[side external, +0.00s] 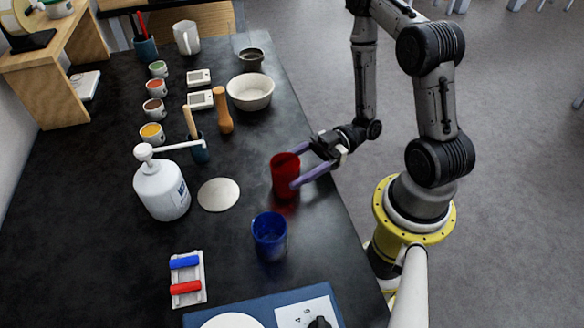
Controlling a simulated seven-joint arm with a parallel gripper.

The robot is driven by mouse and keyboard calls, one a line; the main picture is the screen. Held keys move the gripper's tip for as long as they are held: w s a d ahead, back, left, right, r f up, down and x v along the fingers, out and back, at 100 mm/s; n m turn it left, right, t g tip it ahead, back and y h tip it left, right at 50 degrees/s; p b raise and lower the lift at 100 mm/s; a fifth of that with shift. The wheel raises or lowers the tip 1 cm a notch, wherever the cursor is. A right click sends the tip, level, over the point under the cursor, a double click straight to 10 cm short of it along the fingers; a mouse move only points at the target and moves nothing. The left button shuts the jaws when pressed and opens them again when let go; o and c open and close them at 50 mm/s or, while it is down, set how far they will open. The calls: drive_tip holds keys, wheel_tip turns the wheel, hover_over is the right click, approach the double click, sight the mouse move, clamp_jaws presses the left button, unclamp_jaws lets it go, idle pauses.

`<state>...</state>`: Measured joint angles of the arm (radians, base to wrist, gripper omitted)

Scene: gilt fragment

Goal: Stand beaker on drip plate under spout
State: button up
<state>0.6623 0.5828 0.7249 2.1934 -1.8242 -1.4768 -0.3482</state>
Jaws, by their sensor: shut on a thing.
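My gripper (296,167) has its purple fingers shut on a red beaker (284,178), one finger on either side. The red beaker is upright at the right part of the dark table; whether its base touches the table is hard to tell. A blue beaker (269,236) stands upright nearer the camera, apart from my gripper. The round pale drip plate (218,194) lies flat to the left of the red beaker, with nothing on it. A white pump bottle (162,190) stands left of the plate. Its spout (186,146) points right, toward the tool pot.
A dark pot with tools (199,150) stands behind the plate. A wooden pestle (222,112) and white bowl (249,91) are farther back. A rack with blue and red rolls (187,280) and a blue-based device (262,309) are in front. Table between beaker and plate is clear.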

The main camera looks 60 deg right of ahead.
drive_tip(key=shift+f, duration=0.2)
drive_tip(key=o, duration=1.3)
drive_tip(key=shift+o, duration=0.2)
drive_tip(key=shift+d, duration=0.1)
drive_tip(key=shift+v, duration=3.7)
